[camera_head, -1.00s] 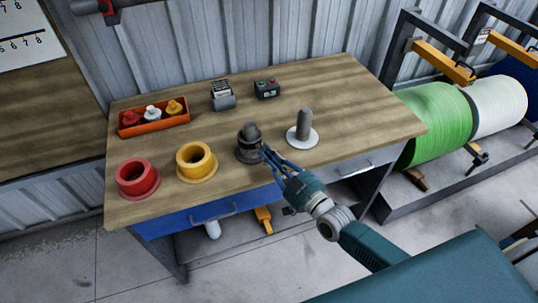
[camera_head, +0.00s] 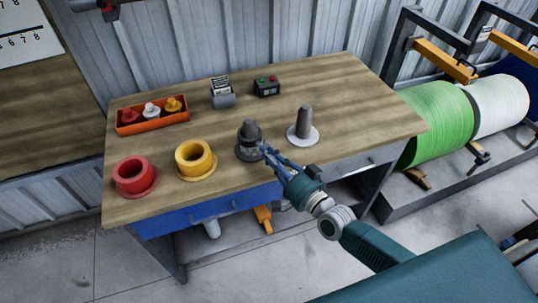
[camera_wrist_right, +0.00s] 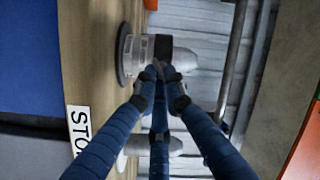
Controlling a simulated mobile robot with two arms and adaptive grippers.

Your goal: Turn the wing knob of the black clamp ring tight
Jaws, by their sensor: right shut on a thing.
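The black clamp ring (camera_head: 249,141) sits around a dark grey upright post on a round flanged base near the front of the workbench. It also shows in the right wrist view as a dark band (camera_wrist_right: 163,45) around the pale post. My right gripper (camera_head: 266,150) reaches it from the front right. Its blue fingers (camera_wrist_right: 158,70) come together at the ring's side and are shut on the wing knob, which is mostly hidden between the fingertips. My left gripper is not in view.
On the workbench (camera_head: 345,95), a grey post on a white disc (camera_head: 304,128) stands close right of my gripper. A yellow spool (camera_head: 195,160) and a red spool (camera_head: 135,178) stand to the left. An orange tray (camera_head: 152,118), a card holder (camera_head: 222,93) and a button box (camera_head: 267,87) are behind.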

